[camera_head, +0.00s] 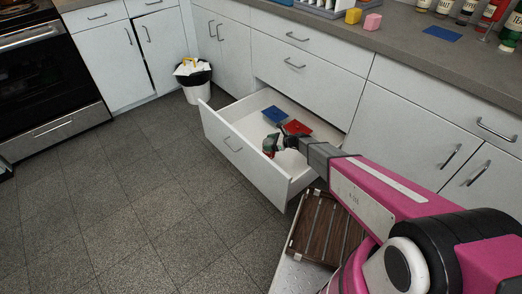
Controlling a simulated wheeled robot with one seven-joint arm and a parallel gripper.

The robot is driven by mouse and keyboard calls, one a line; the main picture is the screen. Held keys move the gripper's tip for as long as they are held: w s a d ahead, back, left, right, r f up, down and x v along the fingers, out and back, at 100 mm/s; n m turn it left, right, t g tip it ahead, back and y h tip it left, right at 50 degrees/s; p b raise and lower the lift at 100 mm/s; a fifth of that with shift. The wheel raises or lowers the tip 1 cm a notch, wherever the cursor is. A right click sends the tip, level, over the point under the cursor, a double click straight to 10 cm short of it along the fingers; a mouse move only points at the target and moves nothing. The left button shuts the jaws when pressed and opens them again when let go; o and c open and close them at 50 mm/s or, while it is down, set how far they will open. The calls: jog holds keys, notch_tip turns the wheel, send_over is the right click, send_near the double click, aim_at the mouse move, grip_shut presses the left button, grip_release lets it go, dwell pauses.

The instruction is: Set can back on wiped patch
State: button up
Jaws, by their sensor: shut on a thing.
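My gripper (277,144) is over the open drawer (243,150), near its front panel. It is shut on a small red and green thing (269,146), which I take to be the can; the fingers and the dark wrist hide much of it. A flat blue cloth-like piece (442,33) lies on the counter (400,32) at the upper right. I cannot make out a wiped patch on the counter.
A blue item (274,114) and a red item (298,127) lie in the drawer. Bottles (490,14) stand at the counter's right, yellow (353,16) and pink (372,21) blocks further left. A bin (196,91) stands by the cabinets. The left floor is clear.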

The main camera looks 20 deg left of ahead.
jog(key=w+a, duration=0.5)
jog(key=a, duration=0.4)
jog(key=w+a, duration=0.5)
jog(key=a, duration=0.5)
notch_tip(320, 180, down, 9)
jog(key=shift+s, duration=0.25)
jog(key=shift+f, duration=0.25)
jog(key=o, duration=1.2)
jog(key=v, duration=1.2)
jog(key=shift+w+r, duration=0.1)
jog(key=shift+r, duration=0.1)
